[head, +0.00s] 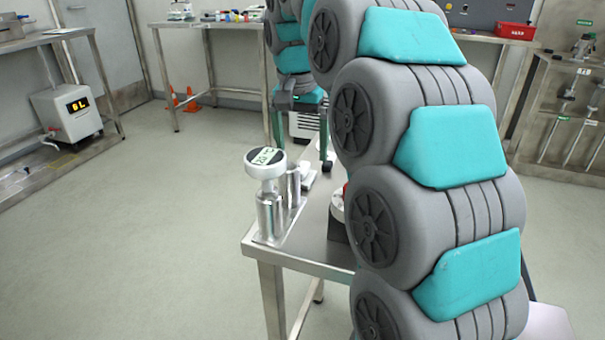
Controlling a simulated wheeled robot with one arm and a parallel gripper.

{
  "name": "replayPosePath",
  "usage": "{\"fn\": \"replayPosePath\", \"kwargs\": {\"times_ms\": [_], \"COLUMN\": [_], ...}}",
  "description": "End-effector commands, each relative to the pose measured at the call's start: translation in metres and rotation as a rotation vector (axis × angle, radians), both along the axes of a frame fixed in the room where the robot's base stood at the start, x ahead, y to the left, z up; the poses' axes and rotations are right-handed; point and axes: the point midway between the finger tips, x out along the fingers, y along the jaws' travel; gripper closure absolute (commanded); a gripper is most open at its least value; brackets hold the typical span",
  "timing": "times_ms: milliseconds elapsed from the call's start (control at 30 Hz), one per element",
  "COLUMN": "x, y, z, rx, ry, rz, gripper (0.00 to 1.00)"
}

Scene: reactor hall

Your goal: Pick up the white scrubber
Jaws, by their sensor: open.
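My gripper (301,150) points down over the far part of the steel table, with its two green fingers apart and nothing seen between them. A small white object (308,174) lies on the table below the gripper, beside metal cylinders. It may be the white scrubber, but it is too small and partly covered to be sure. Another white piece shows by the right finger, mostly hidden by my arm. My arm covers much of the table's right side.
A white round-headed device with a green-lit label (266,163) stands on metal cylinders at the steel table's (310,258) left edge. A red-and-white item (337,203) is partly behind my arm. Open floor (150,240) lies left. Benches (215,85) and a rack (565,120) stand behind.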

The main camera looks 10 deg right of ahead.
Motion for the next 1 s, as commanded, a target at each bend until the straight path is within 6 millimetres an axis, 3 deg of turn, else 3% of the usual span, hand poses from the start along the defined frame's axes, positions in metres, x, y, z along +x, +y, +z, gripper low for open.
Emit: {"fn": "replayPosePath", "kwargs": {"times_ms": [267, 600, 867, 1000], "x": [0.0, 0.005, 0.006, 0.006], "y": [0.0, -0.002, -0.003, -0.003], "z": [-0.014, -0.051, -0.056, -0.056], "rx": [0.001, 0.001, 0.001, 0.001], "ry": [0.005, 0.003, 0.0, 0.0], "rz": [0.002, 0.002, 0.002, 0.002], "gripper": [0.03, 0.03, 0.03, 0.16]}}
